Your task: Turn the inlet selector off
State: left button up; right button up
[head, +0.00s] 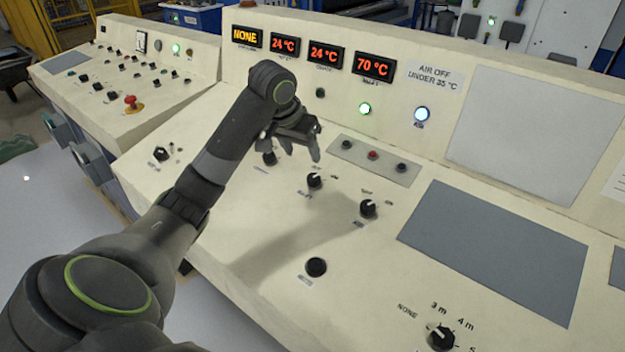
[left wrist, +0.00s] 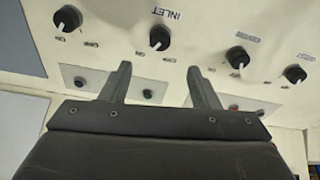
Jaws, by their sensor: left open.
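My right gripper is not in view.
A grey plate (head: 375,168) with small buttons lies behind. A black button (head: 316,267) is in front. The displays (head: 325,55) stand on the upright back panel.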

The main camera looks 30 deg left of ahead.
aim_at(313, 177)
pick_arm(q)
jog(key=x, duration=1)
jog(key=shift+f, duration=0.1)
jog(key=shift+w+f, duration=0.3)
jog(key=shift+f, duration=0.35)
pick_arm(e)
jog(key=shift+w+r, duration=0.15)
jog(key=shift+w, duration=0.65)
pick_arm(q)
jog(key=shift+c, duration=0.2)
